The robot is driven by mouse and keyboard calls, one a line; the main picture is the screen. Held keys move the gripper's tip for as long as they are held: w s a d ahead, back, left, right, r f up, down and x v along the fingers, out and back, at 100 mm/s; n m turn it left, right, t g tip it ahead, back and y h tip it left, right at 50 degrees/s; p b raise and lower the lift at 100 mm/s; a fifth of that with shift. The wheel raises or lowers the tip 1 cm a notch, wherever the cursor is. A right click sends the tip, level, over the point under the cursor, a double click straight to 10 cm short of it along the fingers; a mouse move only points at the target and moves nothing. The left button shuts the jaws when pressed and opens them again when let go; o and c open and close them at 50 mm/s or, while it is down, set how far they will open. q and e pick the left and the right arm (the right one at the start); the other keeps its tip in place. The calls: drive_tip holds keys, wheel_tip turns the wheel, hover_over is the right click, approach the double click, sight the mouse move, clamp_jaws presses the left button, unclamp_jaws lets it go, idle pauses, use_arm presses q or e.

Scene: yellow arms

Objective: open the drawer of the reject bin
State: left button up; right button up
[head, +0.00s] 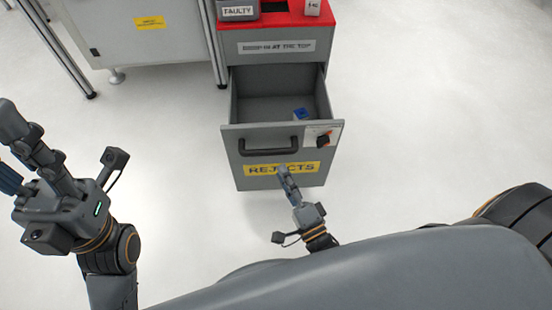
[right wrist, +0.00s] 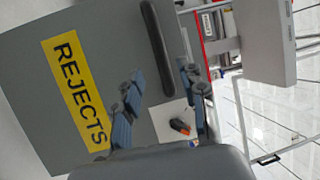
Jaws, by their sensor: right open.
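The reject bin (head: 275,75) is a grey cabinet with a red top, and its drawer (head: 232,104) is pulled out, showing the inside. The drawer front has a dark bar handle (head: 268,147) and a yellow REJECTS label (head: 258,170). My right gripper (head: 284,172) is in front of the label, below the handle in the head view. In the right wrist view the open fingers (right wrist: 160,78) are spread with the handle (right wrist: 158,48) between them in the picture, apart from it. My left gripper (head: 12,150) is at the far left, its fingers apart and empty, partly cut off.
A small blue object (head: 300,114) lies in the drawer. A white tag with a dark and red part (head: 321,138) is on the drawer front. A grey FAULTY box (head: 238,10) stands on the bin's top. A grey machine (head: 140,35) is at the left. The floor around is clear.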

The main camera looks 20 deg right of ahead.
drive_tip(key=v, duration=0.4)
drive_tip(key=shift+s, duration=0.1)
drive_tip(key=shift+r, duration=0.1)
idle(0.3)
